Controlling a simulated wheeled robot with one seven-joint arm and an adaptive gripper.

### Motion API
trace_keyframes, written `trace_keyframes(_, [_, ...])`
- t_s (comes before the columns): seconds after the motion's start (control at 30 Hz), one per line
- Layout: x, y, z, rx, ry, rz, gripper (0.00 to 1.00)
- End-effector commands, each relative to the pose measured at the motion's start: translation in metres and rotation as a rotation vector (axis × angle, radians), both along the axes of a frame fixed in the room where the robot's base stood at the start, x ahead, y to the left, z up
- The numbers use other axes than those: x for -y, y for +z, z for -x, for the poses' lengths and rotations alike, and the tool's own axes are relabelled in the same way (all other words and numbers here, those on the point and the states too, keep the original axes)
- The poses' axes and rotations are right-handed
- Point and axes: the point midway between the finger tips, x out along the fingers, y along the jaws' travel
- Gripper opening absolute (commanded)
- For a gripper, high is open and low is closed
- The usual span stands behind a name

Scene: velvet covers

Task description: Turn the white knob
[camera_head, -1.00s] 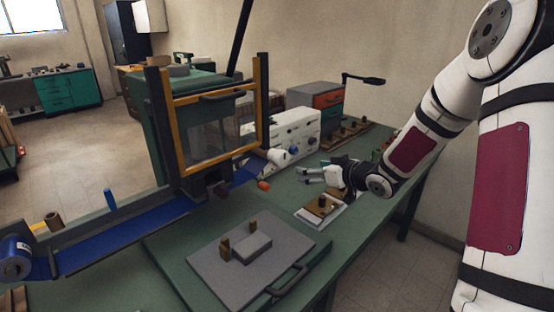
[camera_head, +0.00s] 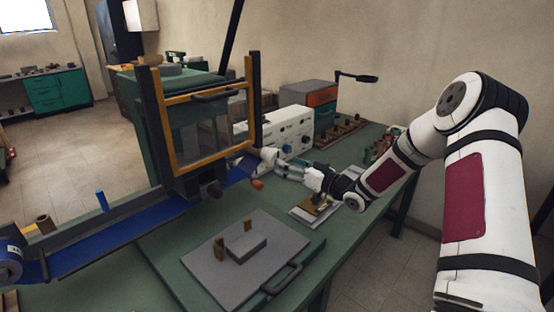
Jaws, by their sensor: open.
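The white knob (camera_head: 268,154) sticks out from the lower left of the front of a white control box (camera_head: 290,126). My gripper (camera_head: 281,168) is open, with its fingers reaching left to just beside and below the knob. The picture is too small to tell whether a fingertip touches the knob. No object shows between the fingers.
A blue knob (camera_head: 287,149) sits on the box just right of the white one. A yellow-framed guard (camera_head: 208,120) stands close on the left. A grey plate with a handle (camera_head: 240,290) lies in front.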

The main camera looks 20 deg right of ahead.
Motion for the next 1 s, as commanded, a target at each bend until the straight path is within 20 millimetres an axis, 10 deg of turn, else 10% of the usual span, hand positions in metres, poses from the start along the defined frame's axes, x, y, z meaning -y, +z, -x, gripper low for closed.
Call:
trace_keyframes(0.3, [-0.023,0.000,-0.042,0.000,0.000,0.000,0.69])
trace_keyframes(0.73, [-0.027,0.000,-0.050,0.000,-0.001,0.000,0.69])
trace_keyframes(1.0, [-0.027,0.000,-0.050,0.000,-0.001,0.000,0.21])
